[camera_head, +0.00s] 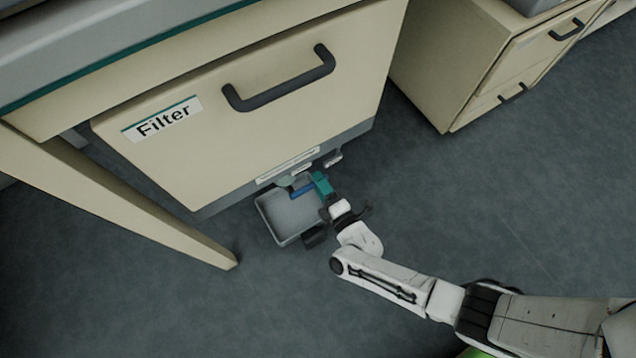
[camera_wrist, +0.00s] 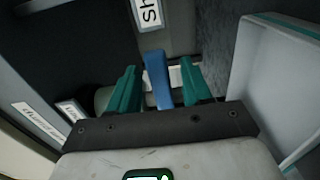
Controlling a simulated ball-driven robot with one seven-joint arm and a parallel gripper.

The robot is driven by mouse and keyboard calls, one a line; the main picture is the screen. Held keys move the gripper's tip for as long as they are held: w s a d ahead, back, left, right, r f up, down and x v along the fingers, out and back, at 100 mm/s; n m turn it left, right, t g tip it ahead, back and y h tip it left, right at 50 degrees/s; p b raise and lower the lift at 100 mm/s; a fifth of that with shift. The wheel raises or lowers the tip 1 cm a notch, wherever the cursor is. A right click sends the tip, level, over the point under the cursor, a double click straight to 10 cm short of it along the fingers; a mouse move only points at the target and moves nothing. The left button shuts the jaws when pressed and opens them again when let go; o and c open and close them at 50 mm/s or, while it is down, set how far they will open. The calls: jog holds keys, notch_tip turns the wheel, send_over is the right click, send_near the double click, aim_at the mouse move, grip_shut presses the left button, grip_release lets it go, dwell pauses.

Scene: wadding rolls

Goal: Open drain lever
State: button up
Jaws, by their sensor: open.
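The blue drain lever (camera_head: 301,189) sticks out low at the base of the Filter cabinet (camera_head: 245,110). In the wrist view the lever (camera_wrist: 157,80) stands between my two teal fingers, with a visible gap on each side. My gripper (camera_head: 321,183) is open around the lever at the cabinet's lower edge. The fingers (camera_wrist: 158,70) do not appear to touch it. The lever's pivot and valve are mostly hidden in shadow and behind the gripper.
A grey tray (camera_head: 275,228) lies on the floor just beside my gripper; its wall (camera_wrist: 240,60) shows close on the right in the wrist view. A slanting table leg (camera_head: 170,225) stands left. Another drawer cabinet (camera_head: 430,70) stands at upper right. Floor between is clear.

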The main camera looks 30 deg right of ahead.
jog(key=shift+w, duration=0.65)
jog(key=shift+c, duration=0.4)
grip_shut()
